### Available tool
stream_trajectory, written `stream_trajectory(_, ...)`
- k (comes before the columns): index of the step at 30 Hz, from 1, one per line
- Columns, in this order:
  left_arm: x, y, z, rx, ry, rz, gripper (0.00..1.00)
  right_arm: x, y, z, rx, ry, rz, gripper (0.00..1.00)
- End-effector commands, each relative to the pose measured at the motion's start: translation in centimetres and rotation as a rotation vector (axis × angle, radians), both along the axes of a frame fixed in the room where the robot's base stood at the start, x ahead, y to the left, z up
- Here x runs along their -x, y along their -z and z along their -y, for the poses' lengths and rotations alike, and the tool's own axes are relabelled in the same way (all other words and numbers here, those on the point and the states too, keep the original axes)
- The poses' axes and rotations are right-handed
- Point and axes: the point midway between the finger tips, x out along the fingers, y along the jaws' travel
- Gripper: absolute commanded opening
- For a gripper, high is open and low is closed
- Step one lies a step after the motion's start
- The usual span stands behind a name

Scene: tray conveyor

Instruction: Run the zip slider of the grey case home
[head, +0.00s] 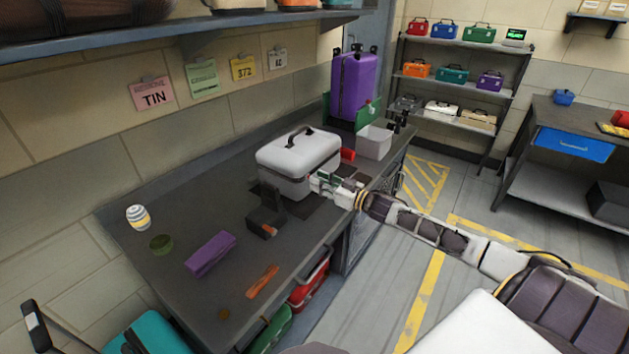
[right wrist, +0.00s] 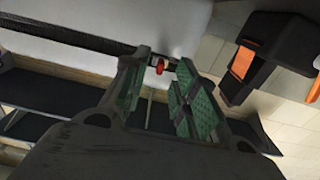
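The grey case (head: 298,158), pale with a dark handle and a dark zip band, stands closed on the bench in the head view. Its pale side (right wrist: 110,20) and dark zip band (right wrist: 70,36) fill the top left of the right wrist view. A small red zip slider (right wrist: 157,65) shows against the case, in line with the gap between my right gripper's fingertips (right wrist: 160,78). The green-padded fingers are apart. I cannot tell whether they touch the slider. In the head view, my right gripper (head: 322,184) is at the case's front right corner. My left gripper is not in view.
A black box with orange (head: 266,218) stands close in front of the case. A purple item (head: 210,254), an orange item (head: 262,281), a green disc (head: 161,244) and a striped jar (head: 138,217) lie nearer. A white bin (head: 374,142) and purple suitcase (head: 352,85) stand beyond.

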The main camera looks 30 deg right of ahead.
Motion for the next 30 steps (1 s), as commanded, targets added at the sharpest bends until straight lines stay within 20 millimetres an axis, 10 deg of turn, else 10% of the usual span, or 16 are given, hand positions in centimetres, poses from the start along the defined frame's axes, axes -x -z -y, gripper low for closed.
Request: stream_trajectory(30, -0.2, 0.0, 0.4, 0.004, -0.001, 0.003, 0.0, -2.3, 0.0, -1.0, -0.001, 0.0, -0.001, 0.27)
